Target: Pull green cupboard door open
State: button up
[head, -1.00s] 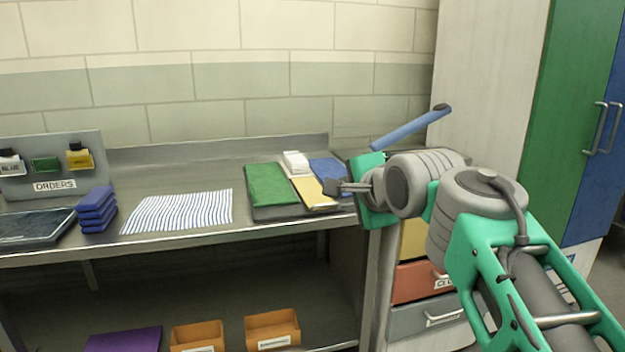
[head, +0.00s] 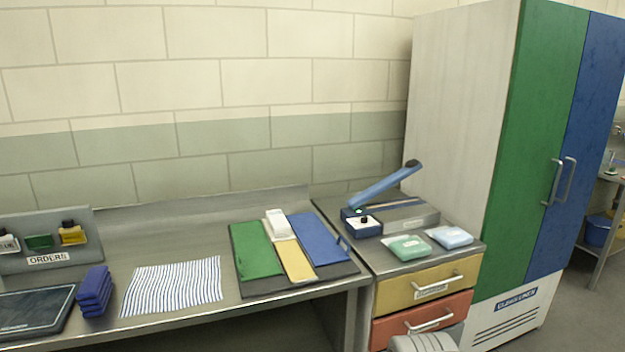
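The green cupboard door (head: 540,130) is the left door of the tall cupboard at the right of the head view. It looks shut, flush beside the blue door (head: 592,140). Its silver upright handle (head: 553,182) stands right next to the blue door's handle (head: 568,180). My gripper is out of view. Only a grey rounded part of my arm shows at the bottom edge, in front of the drawers and well left of the handle.
A drawer unit with a yellow drawer (head: 428,286) and a red drawer (head: 424,318) stands left of the cupboard. A blue-armed sealer (head: 385,186) and two packets lie on top. The steel bench (head: 180,228) fills the left. Floor shows at right.

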aim_at(551, 36)
jog(key=z, duration=0.55)
jog(key=i, duration=0.5)
jog(key=z, duration=1.3)
jog(key=i, duration=1.55)
jog(key=u, duration=0.85)
jog(key=i, duration=0.9)
jog(key=u, duration=1)
